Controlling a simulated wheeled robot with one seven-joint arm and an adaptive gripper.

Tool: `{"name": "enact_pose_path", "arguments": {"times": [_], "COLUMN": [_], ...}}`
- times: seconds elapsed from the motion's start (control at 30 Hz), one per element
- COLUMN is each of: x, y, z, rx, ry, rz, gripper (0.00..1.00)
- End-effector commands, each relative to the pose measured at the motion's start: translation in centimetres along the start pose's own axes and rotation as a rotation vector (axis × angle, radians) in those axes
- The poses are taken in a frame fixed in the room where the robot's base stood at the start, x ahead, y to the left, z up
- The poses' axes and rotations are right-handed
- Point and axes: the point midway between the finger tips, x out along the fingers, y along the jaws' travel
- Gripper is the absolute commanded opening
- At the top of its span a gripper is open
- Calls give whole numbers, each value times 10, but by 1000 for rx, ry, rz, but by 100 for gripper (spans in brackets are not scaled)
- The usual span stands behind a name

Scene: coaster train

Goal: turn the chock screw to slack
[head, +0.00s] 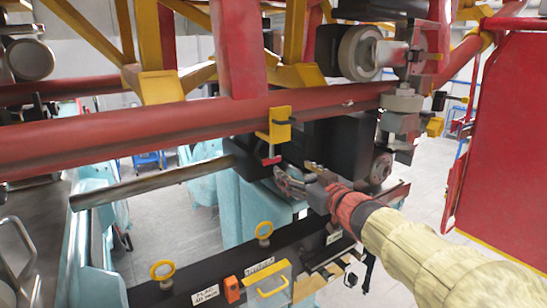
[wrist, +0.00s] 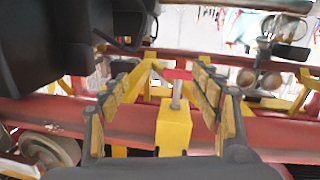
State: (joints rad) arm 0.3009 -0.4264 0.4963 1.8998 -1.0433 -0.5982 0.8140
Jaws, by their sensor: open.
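The chock is a yellow clamp (head: 280,124) on the red rail tube, and its yellow block also shows in the wrist view (wrist: 174,128). Its chock screw (head: 270,149) hangs below with a red cross handle (head: 271,161). In the wrist view the grey screw shaft (wrist: 177,93) and red handle (wrist: 178,75) appear between my finger lines. My gripper (head: 293,172) is open and empty, just below and right of the handle in the head view. Its padded fingers (wrist: 165,72) spread on both sides of the screw; no contact is visible.
The red rail tube (head: 150,128) runs across above my gripper. A black block (head: 335,145) sits close behind and right of it. A dark beam (head: 225,265) with yellow eye bolts lies below. A red panel (head: 505,130) stands at right.

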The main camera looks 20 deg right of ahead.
Motion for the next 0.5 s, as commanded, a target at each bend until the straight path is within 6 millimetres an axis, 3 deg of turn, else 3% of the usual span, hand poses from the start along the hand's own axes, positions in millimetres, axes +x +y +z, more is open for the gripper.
{"name": "enact_pose_path", "arguments": {"times": [0.13,0.27,0.5], "x": [-2,3,36], "y": [-26,-28,-31], "z": [-18,-20,-23], "rx": [71,108,108], "ry": [61,66,64], "rz": [-99,-107,-106], "gripper": [64,64,64]}}
